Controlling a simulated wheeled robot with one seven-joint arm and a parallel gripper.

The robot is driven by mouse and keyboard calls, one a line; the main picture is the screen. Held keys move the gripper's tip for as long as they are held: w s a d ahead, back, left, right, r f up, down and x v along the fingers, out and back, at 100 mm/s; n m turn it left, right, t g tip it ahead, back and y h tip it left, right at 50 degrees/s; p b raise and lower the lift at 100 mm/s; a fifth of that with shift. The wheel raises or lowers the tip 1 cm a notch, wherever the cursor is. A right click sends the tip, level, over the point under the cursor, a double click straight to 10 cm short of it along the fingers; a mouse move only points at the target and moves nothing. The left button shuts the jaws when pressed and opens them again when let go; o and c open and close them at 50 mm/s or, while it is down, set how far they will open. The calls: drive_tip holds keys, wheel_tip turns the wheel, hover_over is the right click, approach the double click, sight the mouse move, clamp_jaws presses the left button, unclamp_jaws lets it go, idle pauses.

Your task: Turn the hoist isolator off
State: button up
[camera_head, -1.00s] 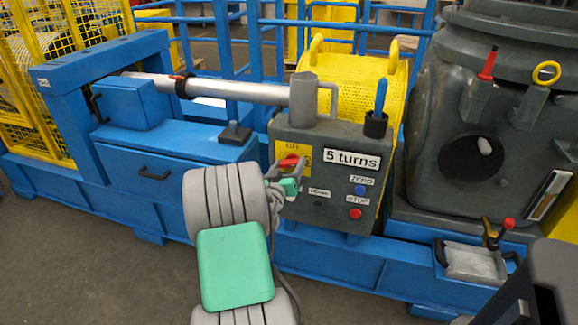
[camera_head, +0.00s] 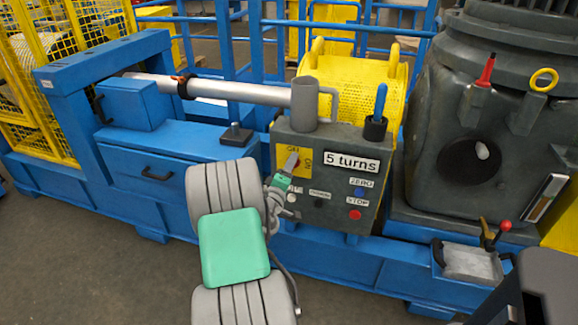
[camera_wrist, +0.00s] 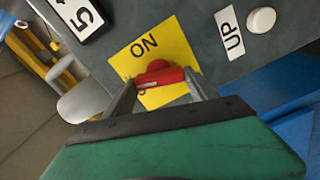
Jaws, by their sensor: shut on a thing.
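The hoist isolator is a red turn handle (camera_wrist: 160,77) on a yellow plate (camera_wrist: 128,62) in the wrist view. The handle lies between the two grey fingers of my gripper (camera_wrist: 157,84), which is shut on it. ON shows on the plate above the handle; another marking is partly hidden behind it. In the head view the yellow plate (camera_head: 306,152) is on the dark control box, with OFF at its top and ON at its right. There my gripper (camera_head: 289,166) reaches the plate from below and hides most of the handle.
A white button beside UP (camera_wrist: 261,20) is close to my gripper. A grey machine (camera_head: 430,170) stands to the right.

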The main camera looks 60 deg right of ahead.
drive_tip(key=shift+n+p, duration=0.7)
drive_tip(key=shift+n, duration=1)
drive_tip(key=shift+f, duration=0.1)
drive_tip(key=o, duration=1.4)
drive_tip(key=shift+c, duration=0.2)
drive_tip(key=s+a, duration=0.1)
drive_tip(key=a, duration=0.6)
drive_tip(key=shift+a+b, duration=0.4)
drive_tip(key=shift+s, duration=0.1)
